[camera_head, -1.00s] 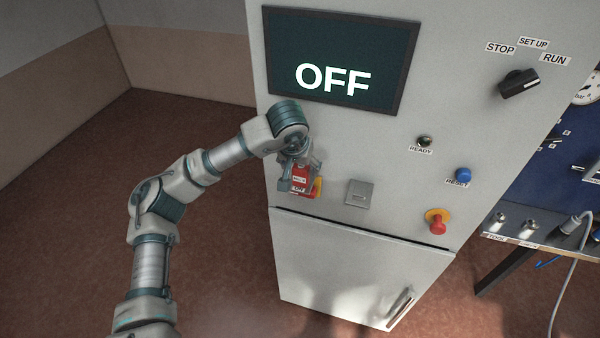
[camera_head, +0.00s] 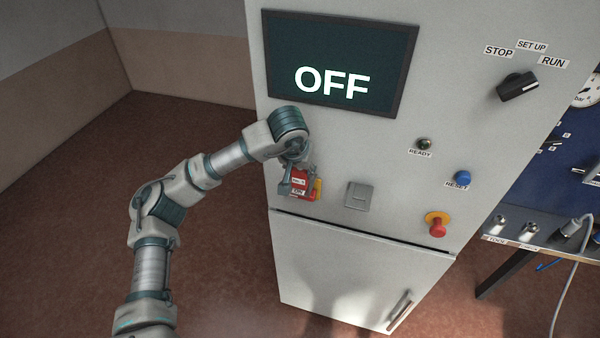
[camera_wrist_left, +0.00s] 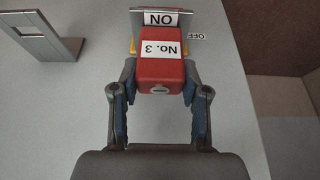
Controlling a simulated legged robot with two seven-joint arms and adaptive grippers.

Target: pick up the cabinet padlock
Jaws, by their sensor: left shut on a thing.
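The red padlock (camera_wrist_left: 162,62), labelled "No. 3", sits between the two fingers of my left gripper (camera_wrist_left: 160,92) in the left wrist view. The gripper is shut on its sides. In the head view the padlock (camera_head: 299,180) is in front of the cabinet face, below the screen, with the left gripper (camera_head: 300,184) around it. A plate marked "ON" (camera_wrist_left: 160,19) is just beyond the padlock, with a bit of yellow behind it. I cannot tell whether the padlock's shackle is still through anything. My right gripper is in neither view.
The grey cabinet (camera_head: 360,250) carries a screen reading "OFF" (camera_head: 340,60), a small grey latch plate (camera_head: 358,195), a red emergency button (camera_head: 437,226), a blue reset button (camera_head: 463,177) and a black selector knob (camera_head: 518,87). A bench (camera_head: 530,237) with a cable stands at the right.

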